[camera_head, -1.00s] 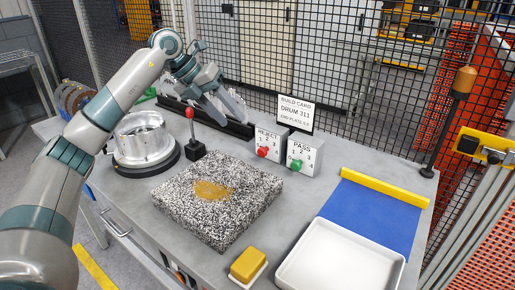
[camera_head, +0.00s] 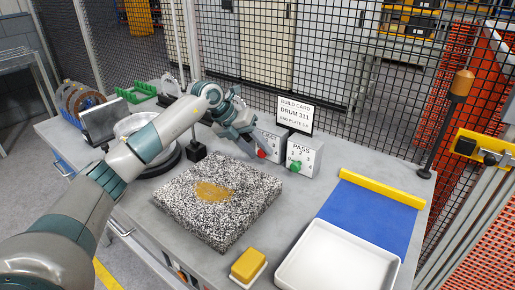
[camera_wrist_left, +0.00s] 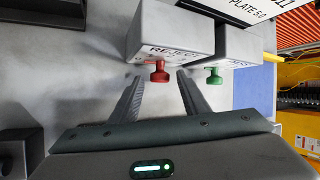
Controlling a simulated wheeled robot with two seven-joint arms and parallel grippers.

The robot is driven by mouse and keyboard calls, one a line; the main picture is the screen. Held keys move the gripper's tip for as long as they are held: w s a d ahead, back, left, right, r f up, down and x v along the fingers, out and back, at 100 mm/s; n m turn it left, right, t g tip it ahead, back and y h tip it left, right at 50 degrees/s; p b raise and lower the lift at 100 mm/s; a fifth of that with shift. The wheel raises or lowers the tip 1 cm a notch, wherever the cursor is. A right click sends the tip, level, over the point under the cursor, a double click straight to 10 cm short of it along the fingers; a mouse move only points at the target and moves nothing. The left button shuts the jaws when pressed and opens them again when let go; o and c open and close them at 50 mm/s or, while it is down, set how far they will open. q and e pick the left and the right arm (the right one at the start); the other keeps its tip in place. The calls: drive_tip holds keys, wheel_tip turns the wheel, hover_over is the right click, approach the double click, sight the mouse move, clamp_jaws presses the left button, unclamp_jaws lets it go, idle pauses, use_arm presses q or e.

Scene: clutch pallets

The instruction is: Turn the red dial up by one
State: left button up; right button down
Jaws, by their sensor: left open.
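The red dial (camera_head: 262,154) sits on the front of the REJECT box (camera_head: 273,148), which my left gripper partly covers in the head view. My left gripper (camera_head: 251,149) is open beside the box. In the left wrist view the red dial (camera_wrist_left: 160,73) appears between the two open fingertips (camera_wrist_left: 160,77), with a gap on each side, and I see no contact. The dial's pointer setting cannot be read. The PASS box (camera_head: 304,156) with its green dial (camera_head: 295,167) stands just to the right. My right gripper is not in view.
A build card (camera_head: 295,114) stands behind the boxes. A speckled granite block (camera_head: 225,215) lies in front, with a yellow block (camera_head: 248,264) nearer me. A white tray (camera_head: 340,262) and blue mat (camera_head: 365,218) are at right. A metal drum part stands behind my left arm.

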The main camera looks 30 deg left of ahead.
use_arm(q)
drive_tip(key=shift+w+d+f, duration=0.1)
drive_tip(key=shift+f, duration=0.05)
drive_tip(key=c, duration=1)
